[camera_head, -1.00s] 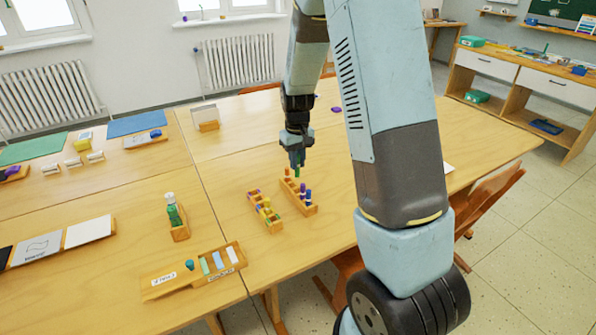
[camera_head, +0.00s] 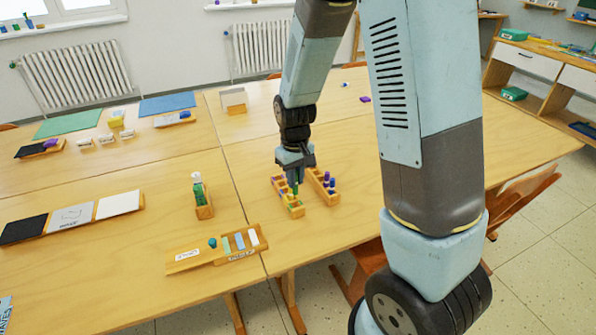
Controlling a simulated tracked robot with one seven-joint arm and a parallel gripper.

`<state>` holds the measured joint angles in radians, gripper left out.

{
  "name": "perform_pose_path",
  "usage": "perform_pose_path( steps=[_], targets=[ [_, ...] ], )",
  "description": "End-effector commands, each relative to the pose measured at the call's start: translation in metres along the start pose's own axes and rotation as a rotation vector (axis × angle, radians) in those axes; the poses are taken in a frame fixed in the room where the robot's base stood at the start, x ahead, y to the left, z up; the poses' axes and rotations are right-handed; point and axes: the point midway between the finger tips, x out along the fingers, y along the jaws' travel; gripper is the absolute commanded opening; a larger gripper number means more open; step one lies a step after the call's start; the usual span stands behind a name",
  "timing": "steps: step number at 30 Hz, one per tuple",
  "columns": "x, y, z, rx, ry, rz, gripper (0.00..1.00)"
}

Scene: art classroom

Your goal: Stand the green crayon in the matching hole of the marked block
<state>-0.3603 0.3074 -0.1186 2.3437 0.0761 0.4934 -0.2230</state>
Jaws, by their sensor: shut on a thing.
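My gripper (camera_head: 295,172) is shut on the green crayon (camera_head: 295,189), which hangs below the fingers, roughly upright. The crayon is over or at the left of two wooden blocks. This left block (camera_head: 298,212) holds several small colored pieces, yellow and purple among them, and my gripper partly hides it. The right block (camera_head: 317,178) stands close beside it and holds blue and purple crayons. I cannot make out a mark on either block, nor whether the crayon's lower end is in a hole.
A wooden holder (camera_head: 213,259) with chalk-like sticks lies in front on the left. A green bottle (camera_head: 198,187) stands in a small wooden stand behind it. A row of dark, grey and white panels (camera_head: 75,214) is at the left. The table right of the blocks is mostly clear.

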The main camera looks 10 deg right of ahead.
Motion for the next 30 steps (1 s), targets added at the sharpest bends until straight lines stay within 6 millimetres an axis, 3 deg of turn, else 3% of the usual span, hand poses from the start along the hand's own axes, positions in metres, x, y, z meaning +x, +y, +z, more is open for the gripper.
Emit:
perform_pose_path(
  steps=[15, 30],
  targets=[
    [0.036, 0.0, 0.0, 0.0, -0.001, 0.0, 0.0],
    [0.04, 0.0, 0.0, 0.0, 0.0, 0.0, 0.0]
  ],
)
